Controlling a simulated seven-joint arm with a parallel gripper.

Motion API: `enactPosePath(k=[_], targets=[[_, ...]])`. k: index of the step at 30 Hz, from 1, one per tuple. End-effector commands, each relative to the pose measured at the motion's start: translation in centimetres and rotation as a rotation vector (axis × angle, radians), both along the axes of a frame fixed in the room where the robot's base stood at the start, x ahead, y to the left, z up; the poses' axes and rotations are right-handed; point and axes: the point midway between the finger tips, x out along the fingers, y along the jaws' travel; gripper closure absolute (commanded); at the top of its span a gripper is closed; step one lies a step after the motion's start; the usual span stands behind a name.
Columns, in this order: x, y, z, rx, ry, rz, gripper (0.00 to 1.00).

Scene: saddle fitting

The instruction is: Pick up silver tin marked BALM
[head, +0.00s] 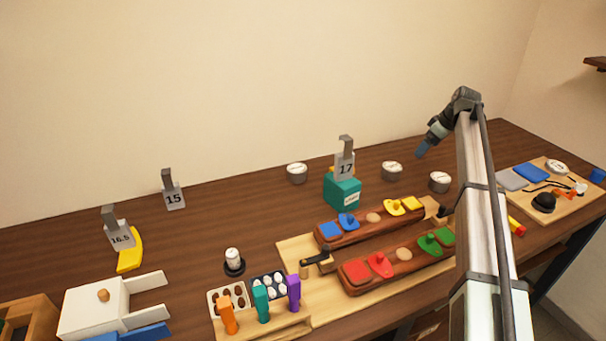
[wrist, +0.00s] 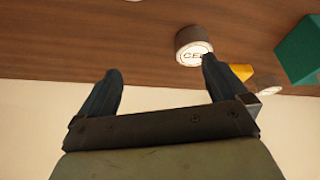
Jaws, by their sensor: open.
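Several round silver tins with white lids stand on the table. In the head view, one stands at the back (head: 297,174), one right of the teal block (head: 391,172), one further right (head: 439,183), and one on the right-hand board (head: 556,167). Their lettering is too small to read there, so I cannot tell which is marked BALM. In the wrist view, a tin with letters starting "CE" (wrist: 193,44) is partly hidden by a finger. My gripper (head: 421,151) is open and empty, raised above the table at the back right; its two fingers also show in the wrist view (wrist: 158,74).
A teal block (head: 342,192) with a grey tag marked 17 (head: 345,166) stands near the tins. Two wooden holders with coloured pieces (head: 370,222) lie in front. The right board (head: 520,203) carries a black dome and cables.

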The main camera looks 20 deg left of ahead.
Motion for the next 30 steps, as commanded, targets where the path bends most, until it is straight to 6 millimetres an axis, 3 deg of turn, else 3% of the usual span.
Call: enactPosePath(k=[1, 3, 11, 18, 24, 30], targets=[[-0.3, 3.1, 0.2, -0.011, 0.009, 0.036, 0.00], [-1.0, 6.7, 0.3, -0.030, 0.019, 0.079, 0.00], [-4.8, 20.0, 1.0, -0.100, 0.058, 0.238, 0.00], [-9.9, 31.3, 1.7, -0.169, 0.083, 0.378, 0.00], [-13.6, 37.6, 2.2, -0.212, 0.095, 0.457, 0.00], [-15.2, 39.9, 2.3, -0.231, 0.100, 0.487, 0.00]])
